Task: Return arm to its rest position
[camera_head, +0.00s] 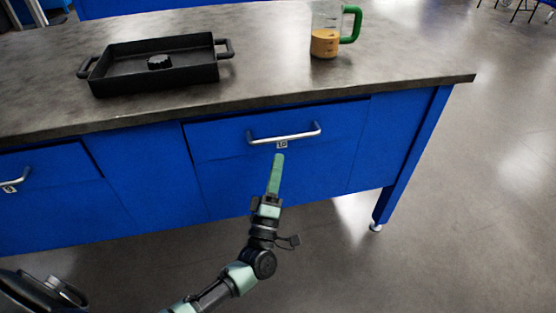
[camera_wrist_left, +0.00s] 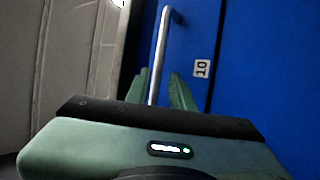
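My left gripper (camera_head: 278,158) points up toward the blue drawer front labelled 10 (camera_head: 225,141). Its green fingers end just below the drawer's silver bar handle (camera_head: 284,137). In the left wrist view the two fingers (camera_wrist_left: 161,88) stand apart with nothing clamped, and the handle (camera_wrist_left: 162,45) shows in line with the gap between them. I cannot tell whether they touch it. The drawer looks shut or nearly shut. My left arm reaches up from the bottom of the head view. My right gripper is not in view.
A dark grey worktop (camera_head: 265,65) sits over the blue cabinet. On it stand a black two-handled tray (camera_head: 205,72) with a small black object (camera_head: 159,62) and a jug (camera_head: 325,42) with orange contents. Another handle (camera_head: 15,182) is at left. Open floor (camera_head: 470,190) lies right.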

